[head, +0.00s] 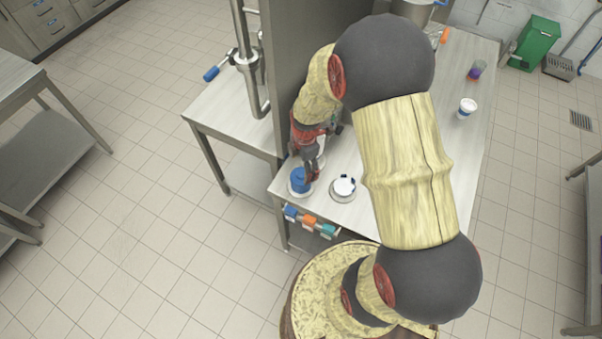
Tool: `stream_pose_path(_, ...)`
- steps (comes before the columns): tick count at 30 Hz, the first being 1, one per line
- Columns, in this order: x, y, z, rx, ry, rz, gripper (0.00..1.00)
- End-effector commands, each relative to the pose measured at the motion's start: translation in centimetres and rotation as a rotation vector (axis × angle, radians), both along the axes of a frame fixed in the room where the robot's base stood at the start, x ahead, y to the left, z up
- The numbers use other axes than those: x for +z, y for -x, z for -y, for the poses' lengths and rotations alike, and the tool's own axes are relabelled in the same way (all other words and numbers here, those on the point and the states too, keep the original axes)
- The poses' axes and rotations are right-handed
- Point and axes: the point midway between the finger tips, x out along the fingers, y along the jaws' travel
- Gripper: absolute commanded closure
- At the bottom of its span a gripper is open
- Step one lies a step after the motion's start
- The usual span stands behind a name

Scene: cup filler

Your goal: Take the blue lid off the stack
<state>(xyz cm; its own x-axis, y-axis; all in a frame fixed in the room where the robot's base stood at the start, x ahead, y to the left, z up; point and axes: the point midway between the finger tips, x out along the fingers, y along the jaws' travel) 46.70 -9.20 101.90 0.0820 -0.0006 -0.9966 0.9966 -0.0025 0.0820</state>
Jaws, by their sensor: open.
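The blue lid stack (299,177) stands near the front left corner of the table (341,208), on a pale round base (299,193). Single lids in it are too small to tell apart. My gripper (311,172) is open, with its fingers pointing down at the right side of the blue stack. I cannot tell whether a finger touches the stack. My wrist partly hides the area just behind it.
A white item with dark blue marks (344,186) sits on a round dish right of the stack. A grey column (282,70) rises close behind. A white cup (467,108) and a purple-orange cup (476,70) stand farther back. Colored boxes (309,220) hang at the front edge.

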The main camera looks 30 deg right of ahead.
Motion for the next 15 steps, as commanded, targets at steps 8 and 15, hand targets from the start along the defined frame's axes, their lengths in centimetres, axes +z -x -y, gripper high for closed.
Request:
stream_pose_path(8, -2.4, -0.2, 0.0, -0.002, -0.001, -0.002, 0.27)
stream_pose_path(15, -5.8, -0.5, 0.2, -0.002, -0.001, -0.003, 0.27)
